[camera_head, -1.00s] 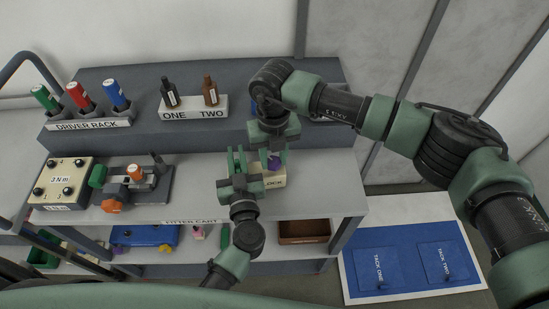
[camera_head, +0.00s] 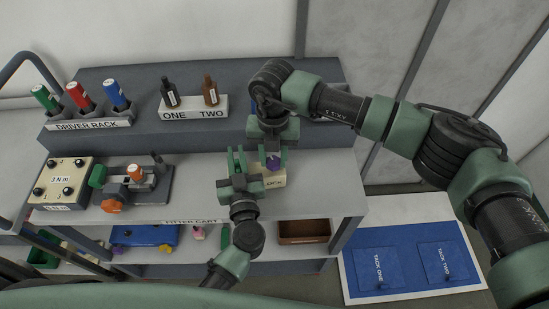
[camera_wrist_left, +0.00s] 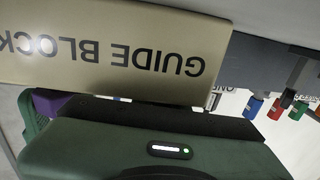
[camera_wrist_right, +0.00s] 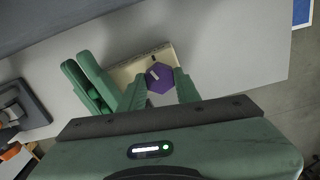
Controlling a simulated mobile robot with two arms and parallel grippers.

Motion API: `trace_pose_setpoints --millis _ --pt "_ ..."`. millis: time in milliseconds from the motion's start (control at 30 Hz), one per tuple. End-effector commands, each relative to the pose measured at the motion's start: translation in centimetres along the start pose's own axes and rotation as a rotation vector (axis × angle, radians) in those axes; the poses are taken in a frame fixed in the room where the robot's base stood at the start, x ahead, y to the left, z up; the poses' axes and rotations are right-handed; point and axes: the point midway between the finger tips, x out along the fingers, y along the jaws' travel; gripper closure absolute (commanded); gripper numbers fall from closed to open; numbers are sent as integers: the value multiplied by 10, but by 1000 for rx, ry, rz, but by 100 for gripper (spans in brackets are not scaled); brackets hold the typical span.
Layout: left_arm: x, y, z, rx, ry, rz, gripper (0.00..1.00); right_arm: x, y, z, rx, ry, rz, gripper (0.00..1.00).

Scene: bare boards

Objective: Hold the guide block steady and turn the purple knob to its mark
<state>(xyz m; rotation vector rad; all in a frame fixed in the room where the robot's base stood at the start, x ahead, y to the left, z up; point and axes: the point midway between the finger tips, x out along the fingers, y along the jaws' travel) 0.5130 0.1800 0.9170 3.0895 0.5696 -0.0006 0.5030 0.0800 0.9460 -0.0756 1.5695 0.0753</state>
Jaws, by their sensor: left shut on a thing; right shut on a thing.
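The cream guide block (camera_head: 272,181) stands near the front edge of the cart top; its lettered face fills the upper left wrist view (camera_wrist_left: 118,62). My left gripper (camera_head: 237,153) is shut on the block from its left side. The purple knob (camera_head: 273,163) sits on top of the block. My right gripper (camera_head: 270,157) comes from above, shut on the knob with one finger on each side. In the right wrist view the hexagonal knob (camera_wrist_right: 161,82) has a white line slanting toward the upper left. A short dark mark (camera_wrist_right: 153,58) lies on the block just above it.
A clamp fixture (camera_head: 140,183) and a 3 Nm box (camera_head: 60,182) stand left on the cart top. The driver rack (camera_head: 88,124) and bottle stand (camera_head: 194,113) are on the raised shelf behind. The cart top (camera_head: 335,190) is clear to the right.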

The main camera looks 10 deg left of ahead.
Motion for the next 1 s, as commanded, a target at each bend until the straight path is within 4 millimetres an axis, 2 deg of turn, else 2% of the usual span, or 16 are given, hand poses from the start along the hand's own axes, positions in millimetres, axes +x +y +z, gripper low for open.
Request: trace_pose_setpoints --millis 133,167,200,633,1000 --pt "0 0 0 0 0 1 100 0 0 0 219 0 0 100" --pt "0 0 0 0 0 1 100 0 0 0 209 0 0 59" --pt "0 0 0 0 0 1 100 0 0 0 206 0 0 48" --pt "0 0 0 0 1 0 100 -5 0 0 202 0 0 48" --pt "0 0 0 0 1 0 100 -46 0 1 201 -2 1 48"
